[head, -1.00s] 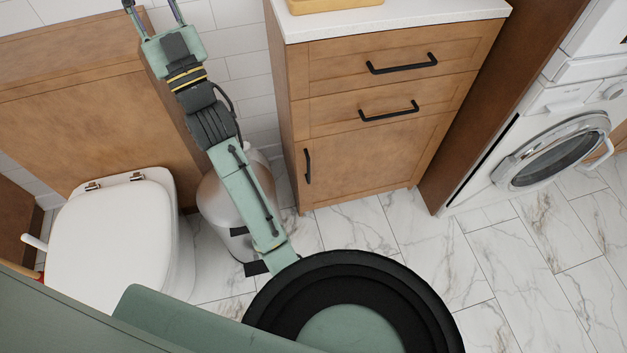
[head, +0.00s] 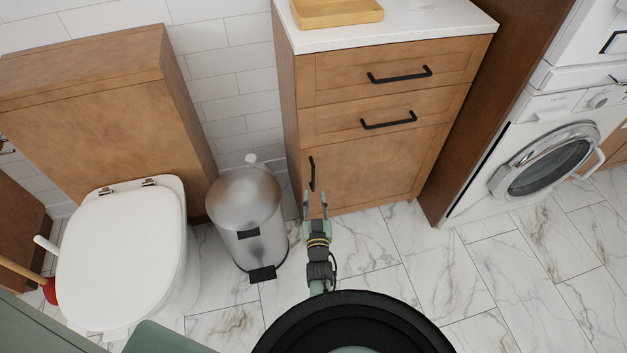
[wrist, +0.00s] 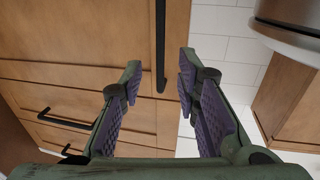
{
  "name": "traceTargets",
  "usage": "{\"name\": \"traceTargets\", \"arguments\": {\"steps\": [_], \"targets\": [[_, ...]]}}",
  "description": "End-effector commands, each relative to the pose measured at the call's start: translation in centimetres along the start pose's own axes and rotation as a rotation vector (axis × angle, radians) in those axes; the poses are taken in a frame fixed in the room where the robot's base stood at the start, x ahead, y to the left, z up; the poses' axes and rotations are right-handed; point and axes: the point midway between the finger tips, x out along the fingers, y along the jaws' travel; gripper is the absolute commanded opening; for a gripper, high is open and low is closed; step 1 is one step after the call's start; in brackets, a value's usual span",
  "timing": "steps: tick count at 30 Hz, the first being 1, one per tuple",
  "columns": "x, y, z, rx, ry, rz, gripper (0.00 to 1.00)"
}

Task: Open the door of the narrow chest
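The narrow chest (head: 292,110) is a wooden cabinet with a white top, two drawers and a lower door (head: 375,170). The door looks shut. Its black vertical handle (head: 312,174) is near the door's left edge, and it also shows in the wrist view (wrist: 160,45). My gripper (head: 315,197) is open and empty, just in front of the handle's lower end. In the wrist view my gripper (wrist: 160,75) has the handle's end lined up between its two fingers. I cannot tell whether the handle lies between the finger pads in depth.
A steel pedal bin (head: 245,215) stands close to the chest's left, with a toilet (head: 125,245) further left. A washing machine (head: 548,165) is at the right. A yellow tray (head: 338,14) sits on the chest. The marble floor before the chest is clear.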

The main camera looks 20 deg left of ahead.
Motion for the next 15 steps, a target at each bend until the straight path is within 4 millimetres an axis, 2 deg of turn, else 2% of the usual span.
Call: {"name": "traceTargets", "arguments": {"steps": [1, 6, 10, 15], "targets": [[1.2, -0.1, 0.2, 0.000, 0.004, -0.001, 0.30], [4.5, 0.0, 0.2, 0.000, 0.004, 0.000, 0.30], [6.6, 0.0, 0.1, 0.000, 0.004, 0.000, 0.30], [8.1, -0.1, 0.1, 0.000, 0.001, -0.001, 0.30]]}}
